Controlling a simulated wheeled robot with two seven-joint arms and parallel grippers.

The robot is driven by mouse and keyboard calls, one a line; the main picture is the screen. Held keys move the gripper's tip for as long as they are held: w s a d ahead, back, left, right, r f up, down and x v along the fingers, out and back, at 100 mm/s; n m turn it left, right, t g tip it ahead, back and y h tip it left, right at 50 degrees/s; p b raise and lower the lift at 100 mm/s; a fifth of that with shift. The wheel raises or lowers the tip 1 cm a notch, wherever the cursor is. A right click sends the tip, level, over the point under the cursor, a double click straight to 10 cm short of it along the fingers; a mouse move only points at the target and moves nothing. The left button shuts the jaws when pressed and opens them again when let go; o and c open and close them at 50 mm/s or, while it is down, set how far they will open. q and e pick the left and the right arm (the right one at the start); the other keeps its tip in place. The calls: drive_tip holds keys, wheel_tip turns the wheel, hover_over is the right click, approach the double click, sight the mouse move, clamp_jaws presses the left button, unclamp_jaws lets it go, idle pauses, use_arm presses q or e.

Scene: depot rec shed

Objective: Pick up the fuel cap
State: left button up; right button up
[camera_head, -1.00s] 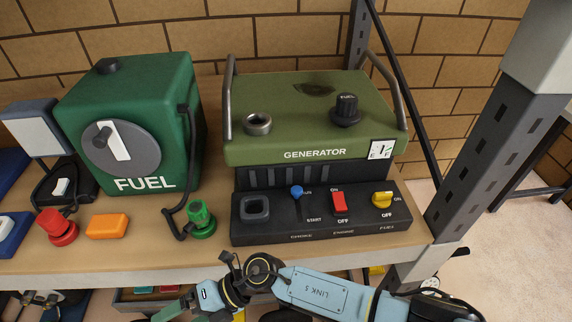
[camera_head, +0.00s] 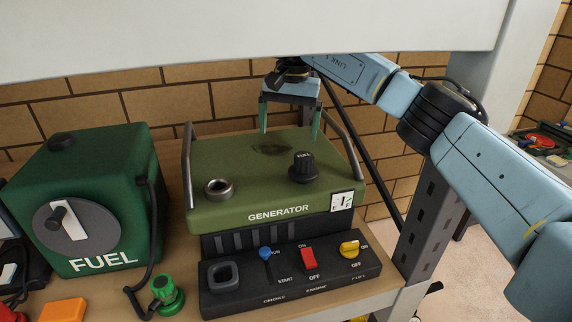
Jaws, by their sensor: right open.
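The fuel cap (camera_head: 303,167) is a black ribbed knob marked FUEL. It sits upright on the top right of the olive green generator (camera_head: 230,209). My right gripper (camera_head: 290,133) hangs above the back of the generator top, fingers pointing down. Its two green fingers are apart with nothing between them. In the picture it is above and slightly left of the cap, apart from it. An open metal filler neck (camera_head: 218,188) stands on the generator's top left. My left gripper is not in view.
A green FUEL tank (camera_head: 128,180) stands left of the generator. Bent handles (camera_head: 188,165) rise at both generator sides. A pale shelf beam (camera_head: 240,35) crosses above, and a dark post (camera_head: 432,215) stands at right. A green knob (camera_head: 166,296) and orange block (camera_head: 63,310) lie in front.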

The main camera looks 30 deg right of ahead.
sight(304, 156)
drive_tip(key=d+r, duration=0.2)
drive_tip(key=d, duration=0.2)
drive_tip(key=shift+n+h, duration=0.3)
drive_tip(key=shift+h, duration=0.1)
drive_tip(key=f, duration=0.2)
drive_tip(key=f+p, duration=0.1)
drive_tip(key=f, duration=0.4)
drive_tip(key=shift+s, duration=0.35)
drive_tip(key=shift+f, duration=0.5)
drive_tip(key=f, duration=0.1)
drive_tip(key=f+p, duration=0.2)
drive_tip(key=f, duration=0.1)
drive_tip(key=shift+s+a+f, duration=0.1)
drive_tip(key=shift+s+a, duration=0.2)
drive_tip(key=shift+s, duration=0.1)
drive_tip(key=shift+f, duration=0.4)
drive_tip(key=c, duration=1.1)
drive_tip(key=shift+o, duration=0.2)
wheel_tip(304, 156, up, 10)
drive_tip(key=shift+r+b, duration=0.1)
drive_tip(key=shift+b, duration=0.85)
